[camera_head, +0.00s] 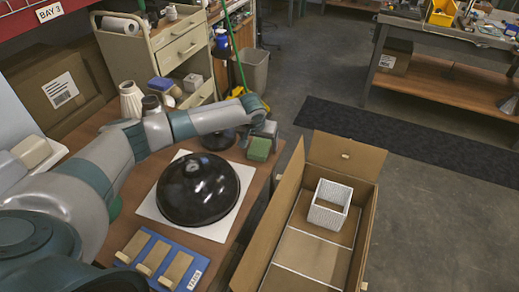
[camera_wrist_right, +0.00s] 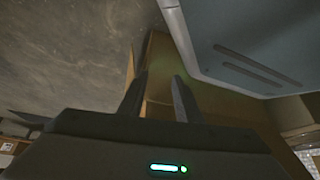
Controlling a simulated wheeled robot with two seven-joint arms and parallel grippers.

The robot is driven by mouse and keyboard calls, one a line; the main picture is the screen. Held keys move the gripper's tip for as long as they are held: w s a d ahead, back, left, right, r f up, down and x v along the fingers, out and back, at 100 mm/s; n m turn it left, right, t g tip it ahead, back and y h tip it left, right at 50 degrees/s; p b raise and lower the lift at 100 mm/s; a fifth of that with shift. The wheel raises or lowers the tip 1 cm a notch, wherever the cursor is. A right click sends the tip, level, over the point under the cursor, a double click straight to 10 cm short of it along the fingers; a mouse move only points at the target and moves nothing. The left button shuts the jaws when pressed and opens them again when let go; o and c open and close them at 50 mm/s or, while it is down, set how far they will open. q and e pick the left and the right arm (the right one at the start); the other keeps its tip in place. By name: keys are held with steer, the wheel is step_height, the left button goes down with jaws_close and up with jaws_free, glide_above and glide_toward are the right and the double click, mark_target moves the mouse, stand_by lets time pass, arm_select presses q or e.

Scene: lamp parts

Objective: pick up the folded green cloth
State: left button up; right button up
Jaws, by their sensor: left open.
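The folded green cloth (camera_head: 260,148) lies near the right edge of the wooden table in the head view, just right of the black dome. My left gripper (camera_head: 264,133) hangs just above and behind it, pointing down. It is open, and its fingertips are small and partly hidden, so I cannot tell whether they touch the cloth. In the right wrist view my right gripper (camera_wrist_right: 159,88) has its two fingers apart with nothing between them. The cloth does not show in that view.
A black dome (camera_head: 198,187) rests on a white square sheet. A blue tray (camera_head: 158,262) with wooden pieces lies at the front. An open cardboard box (camera_head: 326,255) holding a white basket (camera_head: 329,205) stands right of the table. A white vase (camera_head: 131,100) stands behind my left arm.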

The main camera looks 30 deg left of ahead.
mark_target(260, 145)
arm_select(q)
steer(key=shift+f, duration=0.1)
arm_select(e)
steer(key=shift+r, duration=0.2)
arm_select(q)
steer(key=c, duration=1.2)
steer(key=shift+o, duration=0.2)
arm_select(e)
steer(key=shift+f, duration=0.2)
